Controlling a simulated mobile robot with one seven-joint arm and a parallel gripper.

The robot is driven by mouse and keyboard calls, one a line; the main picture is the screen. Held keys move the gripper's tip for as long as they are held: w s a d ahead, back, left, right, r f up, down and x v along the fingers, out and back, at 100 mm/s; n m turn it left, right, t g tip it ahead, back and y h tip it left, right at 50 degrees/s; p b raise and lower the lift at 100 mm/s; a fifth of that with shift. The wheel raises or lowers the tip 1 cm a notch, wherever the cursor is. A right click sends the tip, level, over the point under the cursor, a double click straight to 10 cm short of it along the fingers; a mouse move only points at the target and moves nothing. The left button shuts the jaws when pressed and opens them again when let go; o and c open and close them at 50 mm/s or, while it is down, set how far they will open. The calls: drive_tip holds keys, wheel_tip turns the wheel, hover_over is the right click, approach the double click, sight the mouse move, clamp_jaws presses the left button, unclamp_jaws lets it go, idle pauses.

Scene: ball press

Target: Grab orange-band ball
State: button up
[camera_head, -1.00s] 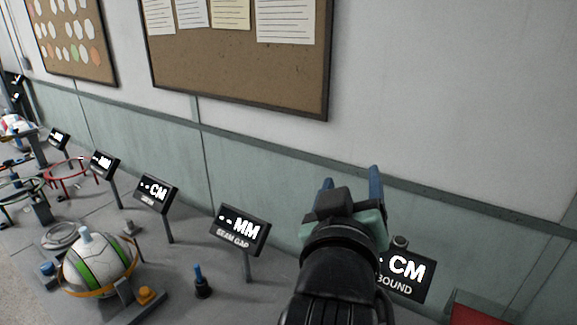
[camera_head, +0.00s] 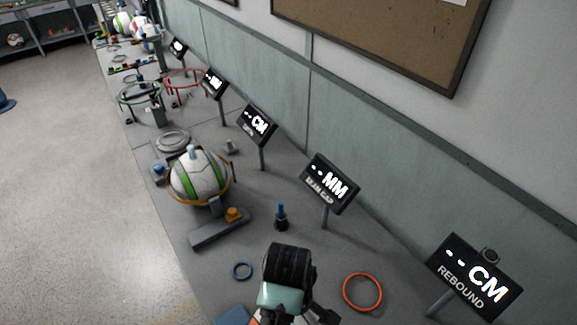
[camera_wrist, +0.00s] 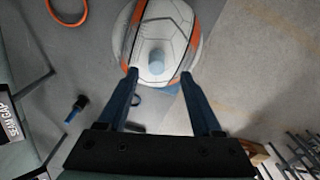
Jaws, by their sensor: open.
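The orange-band ball (camera_wrist: 165,28) is white with dark seam lines and orange bands, and shows at the top of the wrist view. A pale blue knob (camera_wrist: 156,62) stands out from it, towards my gripper. My gripper (camera_wrist: 159,73) is open, with its two dark blue fingers spread on either side of the knob. Nothing is clearly held, and I cannot tell whether the fingers touch the ball. In the head view my gripper (camera_head: 285,312) points down at the bottom edge and hides most of the ball.
A green-band ball (camera_head: 199,175) sits in an orange ring stand on the bench. Sign posts, including the REBOUND sign (camera_head: 474,277), line the wall side.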

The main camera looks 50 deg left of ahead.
drive_tip(key=shift+w+a+f+p, duration=0.1)
drive_tip(key=shift+f+p, duration=0.3)
drive_tip(key=shift+f, duration=1.2)
drive_tip(key=shift+w+a+f+p, duration=0.1)
drive_tip(key=shift+f+p, duration=0.3)
drive_tip(key=shift+f, duration=1.15)
clamp_jaws()
